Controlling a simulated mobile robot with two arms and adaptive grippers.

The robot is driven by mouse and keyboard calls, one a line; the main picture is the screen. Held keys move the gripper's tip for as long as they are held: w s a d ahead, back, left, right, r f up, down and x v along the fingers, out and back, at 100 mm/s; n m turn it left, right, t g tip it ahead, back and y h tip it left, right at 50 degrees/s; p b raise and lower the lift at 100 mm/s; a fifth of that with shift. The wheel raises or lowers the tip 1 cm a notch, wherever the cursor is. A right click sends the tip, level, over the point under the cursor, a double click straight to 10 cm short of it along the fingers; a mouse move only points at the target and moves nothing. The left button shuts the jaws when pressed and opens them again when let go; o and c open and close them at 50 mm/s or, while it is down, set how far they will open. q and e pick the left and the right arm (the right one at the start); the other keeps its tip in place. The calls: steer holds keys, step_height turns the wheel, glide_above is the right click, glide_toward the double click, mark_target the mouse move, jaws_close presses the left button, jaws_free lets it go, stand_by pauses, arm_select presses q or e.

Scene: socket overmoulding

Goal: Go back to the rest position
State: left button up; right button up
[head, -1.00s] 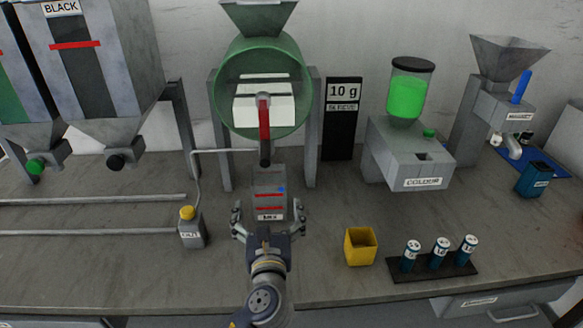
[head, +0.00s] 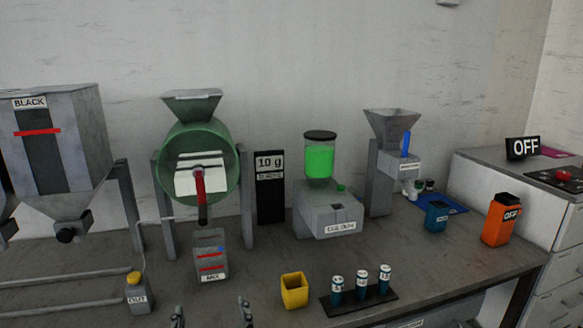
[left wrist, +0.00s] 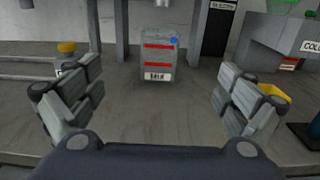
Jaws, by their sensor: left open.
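My left gripper (head: 212,316) is open and empty. Only its two fingertips show at the bottom edge of the head view. In the left wrist view its fingers (left wrist: 158,108) stand wide apart, with the grey MIX container (left wrist: 158,60) beyond them and not touched. In the head view the MIX container (head: 210,256) stands upright on the bench below the green drum mixer (head: 228,150). It has red lines and a blue dot. My right gripper is in neither view.
A yellow cup (head: 294,291) and a black rack (head: 338,310) with blue cylinders stand right of the gripper. The OUT button (head: 137,297) is at left. The COLOUR dispenser (head: 328,215) stands behind. An orange container (head: 499,222) is at far right. Bare bench lies around the MIX container.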

arm_select(q)
steer(key=s+a+f+n+g+h, duration=0.1)
steer(key=s+a+f+n+g, duration=0.25)
steer(key=s+f+n, duration=0.35)
steer(key=s+a+f+n+g, duration=0.2)
steer(key=s+f+n+g, duration=0.4)
steer(key=n, duration=0.3)
steer(key=s+d+f+n+g+h, duration=0.15)
steer(key=s+f+n, duration=0.25)
steer(key=s+n, duration=0.45)
steer(key=s+f+n+g+h, duration=0.3)
steer(key=s+f+n, duration=0.1)
steer(key=s+n, duration=0.4)
steer(key=s+f+m+g+p, duration=0.1)
steer(key=s+f+m, duration=0.15)
steer(key=f, duration=2.25)
steer(key=s+a+f+g+p, duration=0.1)
steer(key=s+a+f, duration=0.2)
steer(key=s+f, duration=1.1)
steer(key=s, duration=0.3)
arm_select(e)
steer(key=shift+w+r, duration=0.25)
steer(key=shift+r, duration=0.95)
